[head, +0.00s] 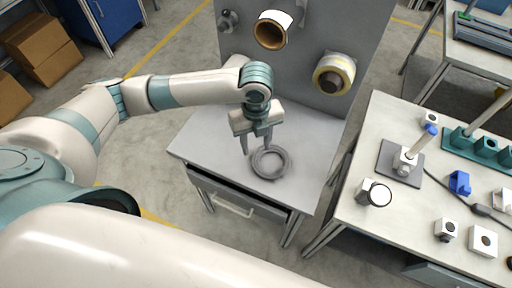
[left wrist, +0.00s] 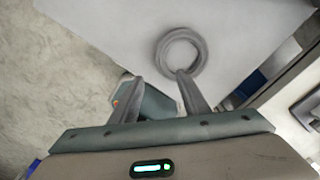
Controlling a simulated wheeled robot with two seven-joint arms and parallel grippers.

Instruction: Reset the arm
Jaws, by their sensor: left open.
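My left gripper (head: 256,150) is open and points down over the grey workbench (head: 205,135). A grey ring-shaped coil (head: 272,176) lies flat on that bench, just right of the fingers in the head view. In the left wrist view, the two fingers (left wrist: 155,77) stand apart with nothing held between them. The right finger's tip overlaps the near edge of the coil (left wrist: 202,52); I cannot tell if they touch. My right gripper is not in view.
A grey back panel (head: 305,60) carries a brown-cored reel (head: 270,33) and a yellow-edged reel (head: 333,74). A drawer (head: 235,203) under the bench is slightly open. A second table (head: 345,225) on the right holds several small fixtures. The bench's left side is clear.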

